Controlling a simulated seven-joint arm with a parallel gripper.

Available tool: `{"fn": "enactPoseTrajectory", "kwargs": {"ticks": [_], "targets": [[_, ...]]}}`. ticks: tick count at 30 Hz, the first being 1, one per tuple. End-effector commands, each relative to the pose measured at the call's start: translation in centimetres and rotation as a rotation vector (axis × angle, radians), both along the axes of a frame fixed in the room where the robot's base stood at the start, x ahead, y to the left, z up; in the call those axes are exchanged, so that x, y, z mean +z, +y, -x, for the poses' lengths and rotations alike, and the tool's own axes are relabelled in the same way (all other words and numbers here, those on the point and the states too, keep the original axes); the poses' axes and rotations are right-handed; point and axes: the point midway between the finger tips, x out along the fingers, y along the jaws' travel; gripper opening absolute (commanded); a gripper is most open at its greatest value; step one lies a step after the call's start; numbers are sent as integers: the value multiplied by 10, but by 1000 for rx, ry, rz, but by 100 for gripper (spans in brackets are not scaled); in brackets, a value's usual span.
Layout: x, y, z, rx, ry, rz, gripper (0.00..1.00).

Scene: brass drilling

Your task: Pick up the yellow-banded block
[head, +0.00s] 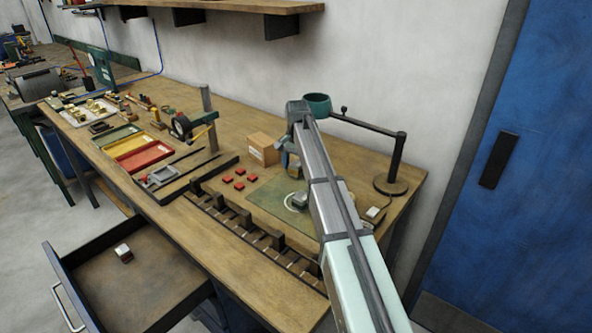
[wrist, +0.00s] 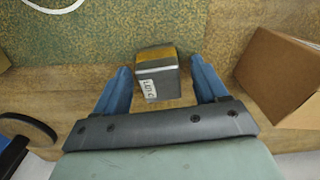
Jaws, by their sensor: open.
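The yellow-banded block (wrist: 157,76) is dark grey with a yellow band across its top and a white lettered label on its side. In the wrist view it sits between the two blue fingers of my open gripper (wrist: 161,70), with a gap on each side. In the head view my gripper (head: 287,158) is over the back of the bench. The block (head: 294,172) shows there only in part, beside the arm. The wrist view does not make clear how far the fingers reach down around it.
A cardboard box (wrist: 278,78) stands close to my gripper; it also shows in the head view (head: 263,149). A green mat (head: 262,199) bears a grey block (head: 300,201) on a white ring. Several red pieces (head: 239,171) lie left. A lamp-like stand (head: 391,185) is right.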

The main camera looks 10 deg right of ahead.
Motion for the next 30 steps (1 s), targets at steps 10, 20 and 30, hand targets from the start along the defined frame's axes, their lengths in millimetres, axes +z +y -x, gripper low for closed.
{"fn": "enactPoseTrajectory", "kwargs": {"ticks": [10,20,30], "targets": [[-7,0,0,1,-1,1,68],[-7,0,0,1,-1,1,37],[-7,0,0,0,-1,1,4]]}}
